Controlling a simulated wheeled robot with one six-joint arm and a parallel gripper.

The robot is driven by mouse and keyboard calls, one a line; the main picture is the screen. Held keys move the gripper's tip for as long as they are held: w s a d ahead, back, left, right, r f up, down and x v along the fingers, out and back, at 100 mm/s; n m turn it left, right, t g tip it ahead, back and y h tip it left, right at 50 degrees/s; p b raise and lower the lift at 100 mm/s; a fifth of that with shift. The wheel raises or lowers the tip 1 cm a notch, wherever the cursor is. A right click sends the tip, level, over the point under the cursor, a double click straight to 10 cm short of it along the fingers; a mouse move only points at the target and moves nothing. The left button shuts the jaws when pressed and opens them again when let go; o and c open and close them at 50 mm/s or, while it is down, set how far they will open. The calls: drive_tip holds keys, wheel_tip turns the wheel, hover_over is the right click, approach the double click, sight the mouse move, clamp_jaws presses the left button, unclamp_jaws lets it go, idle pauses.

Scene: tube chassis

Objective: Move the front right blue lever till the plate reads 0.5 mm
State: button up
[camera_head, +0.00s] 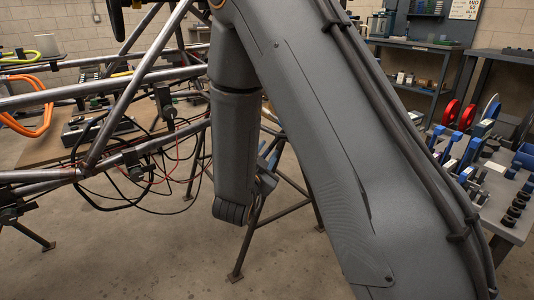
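My large grey arm fills the middle of the view and hides much behind it. Its wrist end hangs low at centre. My gripper's fingers do not show. A small blue part (267,157) shows beside the wrist, against a dark trestle stand (255,222); I cannot tell whether it is the front right blue lever. The tube chassis (130,78) is at the left, with grey tubes, clamps and hanging cables. No plate with a readable mm value shows. A white sign (465,8) on the back wall carries partly cut-off text.
A bench (510,222) at the right holds blue tools, red discs and several black knobs. A shelf unit (420,62) stands at the back. Orange hoses (35,120) lie at the left. Thin red and black cables (135,190) hang below the chassis. The concrete floor at lower left is largely clear.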

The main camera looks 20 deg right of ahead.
drive_tip(key=shift+w+d, duration=0.25)
drive_tip(key=shift+w, duration=0.2)
clamp_jaws()
